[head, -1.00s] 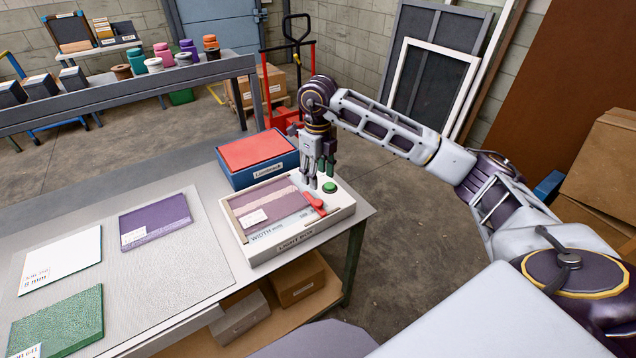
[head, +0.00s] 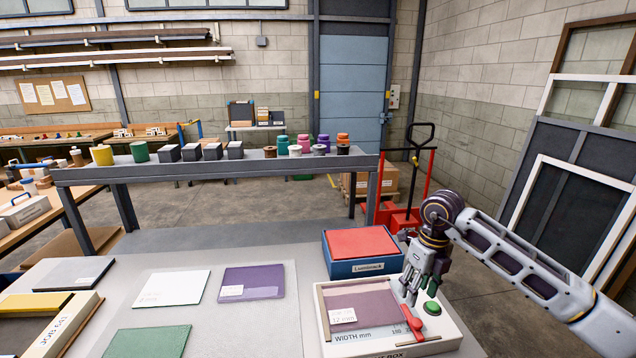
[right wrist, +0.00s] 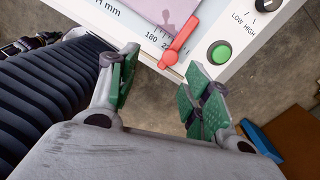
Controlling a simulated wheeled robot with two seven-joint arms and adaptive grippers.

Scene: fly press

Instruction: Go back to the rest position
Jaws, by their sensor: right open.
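My right gripper (head: 421,289) is above the right end of the light box (head: 447,328), near its red lever and green button. Its fingers are apart with nothing between them; in the right wrist view the open fingers (right wrist: 156,92) show green pads. A pinkish glass sample (head: 355,305) labelled 12 mm lies on the light box. The red lever (right wrist: 180,45) and green button (right wrist: 220,53) also show in the right wrist view. My left gripper is not in view.
A blue box with a red top (head: 362,243) stands behind the light box. Purple (head: 262,280), white (head: 172,288) and green (head: 150,342) sheets lie on the table to the left. A shelf (head: 230,167) with jars and dark blocks stands behind. A red pallet truck (head: 402,215) is at the back right.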

